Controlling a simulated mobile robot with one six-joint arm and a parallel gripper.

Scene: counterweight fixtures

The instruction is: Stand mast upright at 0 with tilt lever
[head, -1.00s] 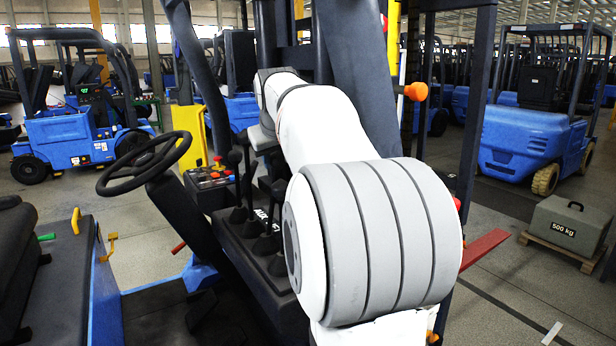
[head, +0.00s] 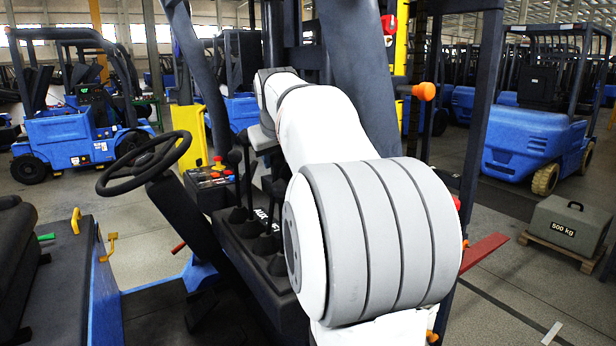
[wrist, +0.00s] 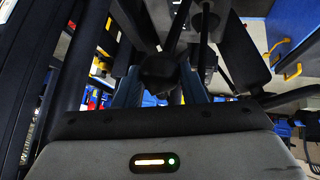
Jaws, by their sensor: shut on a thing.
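In the wrist view my gripper (wrist: 160,84) is shut on a dark lever knob (wrist: 160,70), with a bluish finger on each side. I cannot read which lever it is. In the head view several black levers (head: 238,185) rise from the dark console (head: 225,235); my arm hides the gripper and part of this row. The mast's dark upright (head: 484,110) stands right of my arm and looks slightly slanted, its top to the right. A red fork (head: 485,252) shows low on the right. No tilt scale or 0 mark can be made out.
A steering wheel (head: 145,163) and a small control panel with a red button (head: 218,160) lie left of the levers. A 500 kg block (head: 567,226) sits on a pallet at the right. Blue trucks (head: 535,135) stand behind on open floor.

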